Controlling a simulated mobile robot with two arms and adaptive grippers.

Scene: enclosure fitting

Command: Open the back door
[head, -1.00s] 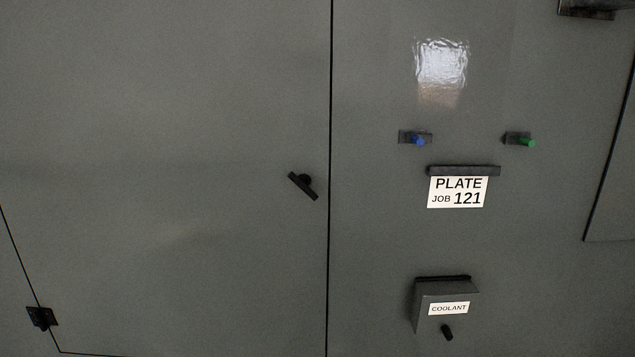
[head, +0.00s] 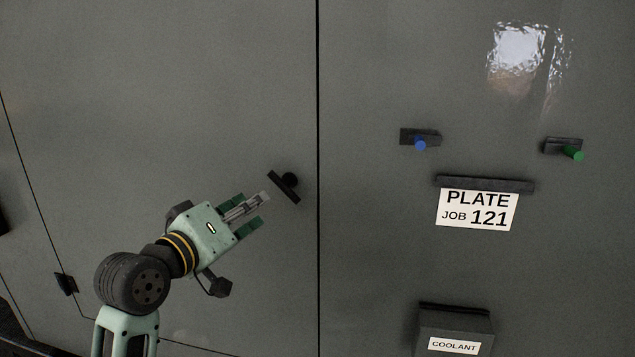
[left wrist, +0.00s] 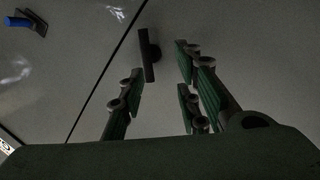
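The back door (head: 190,110) is a large grey panel, flush with the wall along a dark vertical seam. Its black bar handle (head: 284,187) sits tilted near the seam. The handle also shows in the left wrist view (left wrist: 149,55), ahead of the fingertips and between their lines. My left gripper (head: 256,210) is just below and left of the handle in the head view, fingers apart and pointing at it, with nothing between them. In the left wrist view the open fingers (left wrist: 160,95) look apart from the handle. My right gripper is not in view.
Right of the seam are a blue knob (head: 420,144), a green knob (head: 573,153), a PLATE JOB 121 card (head: 478,209) under a dark bar, and a COOLANT box (head: 455,328). A black hinge (head: 66,284) is at the door's lower left.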

